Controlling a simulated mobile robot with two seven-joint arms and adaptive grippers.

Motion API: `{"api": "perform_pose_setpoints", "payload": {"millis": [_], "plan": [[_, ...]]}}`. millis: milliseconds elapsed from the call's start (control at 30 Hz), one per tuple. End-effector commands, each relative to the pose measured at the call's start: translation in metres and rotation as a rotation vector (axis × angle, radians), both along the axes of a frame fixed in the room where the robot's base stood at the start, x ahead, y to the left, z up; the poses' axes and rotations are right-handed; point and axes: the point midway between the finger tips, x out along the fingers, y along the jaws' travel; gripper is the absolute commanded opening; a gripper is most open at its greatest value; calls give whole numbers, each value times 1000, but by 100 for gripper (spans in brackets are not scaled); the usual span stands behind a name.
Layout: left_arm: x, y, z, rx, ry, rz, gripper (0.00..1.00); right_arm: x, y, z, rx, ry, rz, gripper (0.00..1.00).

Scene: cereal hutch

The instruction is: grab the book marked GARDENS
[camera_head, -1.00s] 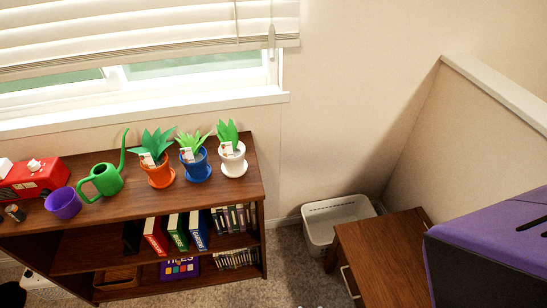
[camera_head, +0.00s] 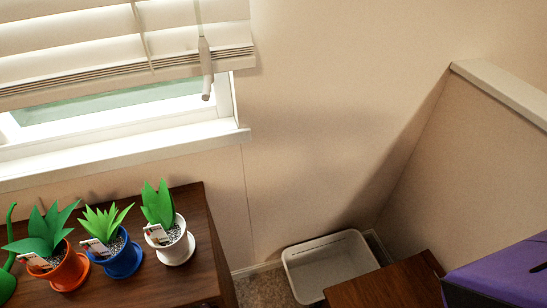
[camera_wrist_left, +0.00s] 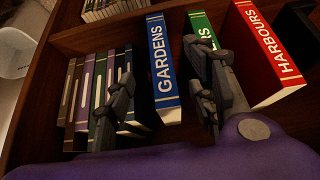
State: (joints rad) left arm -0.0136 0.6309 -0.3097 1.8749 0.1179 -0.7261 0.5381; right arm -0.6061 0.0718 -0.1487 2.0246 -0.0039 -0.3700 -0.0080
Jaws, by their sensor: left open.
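The blue book marked GARDENS (camera_wrist_left: 163,62) stands in a shelf row in the left wrist view, its spine facing me. My left gripper (camera_wrist_left: 158,78) is open, with one finger on each side of this book. I cannot tell whether either finger touches it. The right-hand finger covers part of a green book (camera_wrist_left: 199,22). The left-hand finger is in front of several thin dark books (camera_wrist_left: 85,95). The head view shows neither the book nor my grippers.
A red book marked HARBOURS (camera_wrist_left: 262,48) stands right of the green one. More small books (camera_wrist_left: 110,8) stand in another compartment. In the head view, three potted plants (camera_head: 122,254) stand on the brown bookcase (camera_head: 205,255). A white bin (camera_head: 325,262) is on the floor.

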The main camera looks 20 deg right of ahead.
Motion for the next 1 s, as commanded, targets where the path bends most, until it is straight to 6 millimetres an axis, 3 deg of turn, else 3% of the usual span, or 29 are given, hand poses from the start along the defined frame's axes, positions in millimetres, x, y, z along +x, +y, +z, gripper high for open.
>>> {"api": "perform_pose_setpoints", "payload": {"millis": [100, 233, 533, 800, 1000], "plan": [[27, -2, 1, 2, -4, -1, 50, 3, 2, 1, 3, -3, 2, 40], [45, -3, 0, 1, -1, 0, 50, -2, 3, -2, 5, 8, 3, 40], [70, -6, -2, 0, -1, -1, 50, -5, 2, -3, 5, 15, 2, 40], [89, -8, -40, 0, 2, -1, 50, -9, 2, -11, 2, 24, 6, 40], [93, -8, -43, 0, 0, -1, 50, -8, 2, -10, 1, 22, 5, 40]]}}
